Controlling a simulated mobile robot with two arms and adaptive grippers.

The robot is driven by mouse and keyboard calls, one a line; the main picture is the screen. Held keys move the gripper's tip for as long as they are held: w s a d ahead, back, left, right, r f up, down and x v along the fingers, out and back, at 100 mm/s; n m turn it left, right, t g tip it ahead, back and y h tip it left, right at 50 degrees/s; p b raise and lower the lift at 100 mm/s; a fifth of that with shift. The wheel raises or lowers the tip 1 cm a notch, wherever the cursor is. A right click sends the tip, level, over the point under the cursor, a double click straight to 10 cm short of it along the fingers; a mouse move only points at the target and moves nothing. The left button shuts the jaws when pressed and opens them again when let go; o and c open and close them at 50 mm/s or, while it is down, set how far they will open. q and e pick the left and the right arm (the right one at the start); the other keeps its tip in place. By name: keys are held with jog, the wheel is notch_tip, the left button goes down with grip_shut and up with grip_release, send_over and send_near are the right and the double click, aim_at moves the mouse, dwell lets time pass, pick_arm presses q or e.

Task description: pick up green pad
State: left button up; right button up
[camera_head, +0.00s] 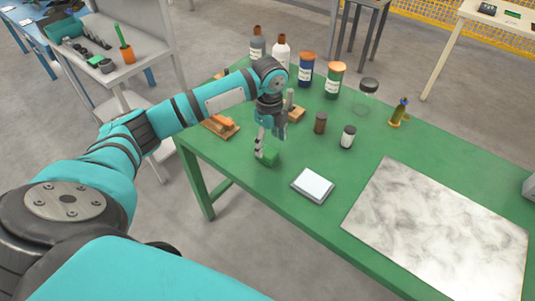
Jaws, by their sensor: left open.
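The green pad (270,158) is a small bright green block on the green table (330,225), near its left edge. My left gripper (267,147) points down directly over the pad. Its fingers are apart, and the near finger is beside the pad's left side. The fingers hide part of the pad, and I cannot tell whether they touch it. My right gripper is not in view.
A white-topped square device (313,185) lies right of the pad. A brown jar (320,122) and a small dark, white-labelled jar (347,137) stand behind. A wooden block (221,126) lies left. Several bottles line the back. A marbled slab (440,230) covers the right.

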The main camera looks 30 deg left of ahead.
aim_at(268, 152)
pick_arm(q)
jog(key=shift+a+f+p, duration=0.15)
jog(key=shift+f+p, duration=0.25)
jog(key=shift+f, duration=2.35)
jog(key=c, duration=1.2)
